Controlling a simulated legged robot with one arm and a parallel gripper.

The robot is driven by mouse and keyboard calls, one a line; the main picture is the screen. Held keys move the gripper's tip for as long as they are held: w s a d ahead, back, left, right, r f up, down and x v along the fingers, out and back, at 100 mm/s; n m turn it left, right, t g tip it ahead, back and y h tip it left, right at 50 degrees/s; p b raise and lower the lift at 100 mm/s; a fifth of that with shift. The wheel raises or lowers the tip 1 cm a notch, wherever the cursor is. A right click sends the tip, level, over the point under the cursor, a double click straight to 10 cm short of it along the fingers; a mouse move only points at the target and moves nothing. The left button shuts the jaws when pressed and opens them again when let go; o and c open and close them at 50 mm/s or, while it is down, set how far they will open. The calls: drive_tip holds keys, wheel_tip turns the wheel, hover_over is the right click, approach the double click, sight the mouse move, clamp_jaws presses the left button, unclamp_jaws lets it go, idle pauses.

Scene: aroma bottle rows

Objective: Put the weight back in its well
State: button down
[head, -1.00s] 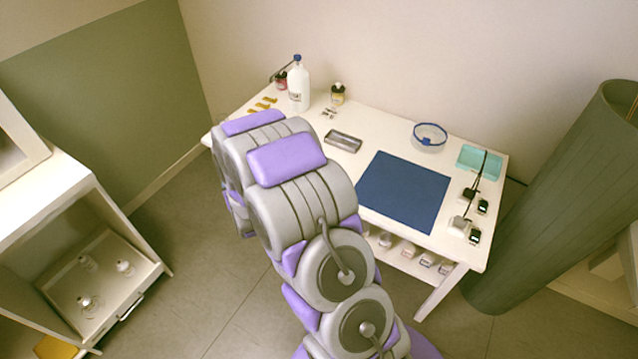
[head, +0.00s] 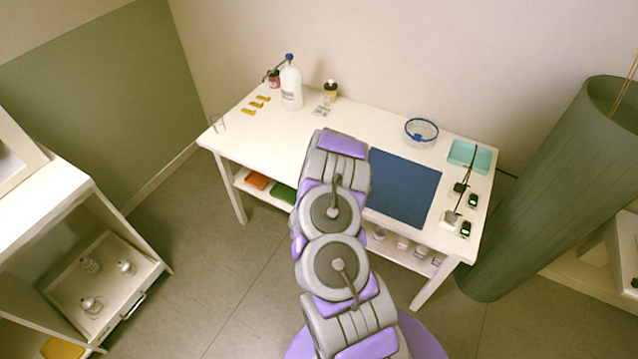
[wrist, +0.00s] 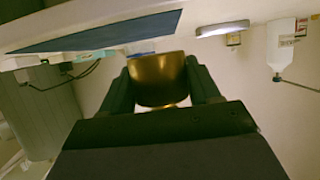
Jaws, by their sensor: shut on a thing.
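In the wrist view, where the scene appears upside down, my gripper (wrist: 160,72) is shut on a brass-coloured weight (wrist: 158,82). The weight sits between the two dark fingers, clear of the table as far as I can see. A shiny grey metal tray (wrist: 222,29) shows on the table edge beyond it; I cannot tell whether it has the well. In the head view my arm hides the gripper, the weight and the tray. No well can be made out.
The white table (head: 225,135) carries a blue mat (head: 402,188), a white bottle (head: 291,88), a glass bowl (head: 421,131), a teal tray (head: 470,156) and several small dark-topped items at the right. Yellow strips (head: 256,105) lie at the left. A green column (head: 545,190) stands at the right.

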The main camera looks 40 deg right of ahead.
drive_tip(key=w+b, duration=0.1)
drive_tip(key=w, duration=0.4)
drive_tip(key=w+d+f+b, duration=0.1)
drive_tip(key=w, duration=0.4)
drive_tip(key=w+d, duration=0.1)
drive_tip(key=w, duration=0.4)
drive_tip(key=shift+w+d+f+b, duration=0.1)
drive_tip(key=shift+w+f+b, duration=0.15)
drive_tip(key=shift+b, duration=0.15)
drive_tip(key=shift+f, duration=0.2)
drive_tip(key=shift+w+f+b, duration=0.1)
drive_tip(key=shift+f+b, duration=0.55)
drive_tip(key=shift+f, duration=0.9)
drive_tip(key=shift+c, duration=1.2)
unclamp_jaws()
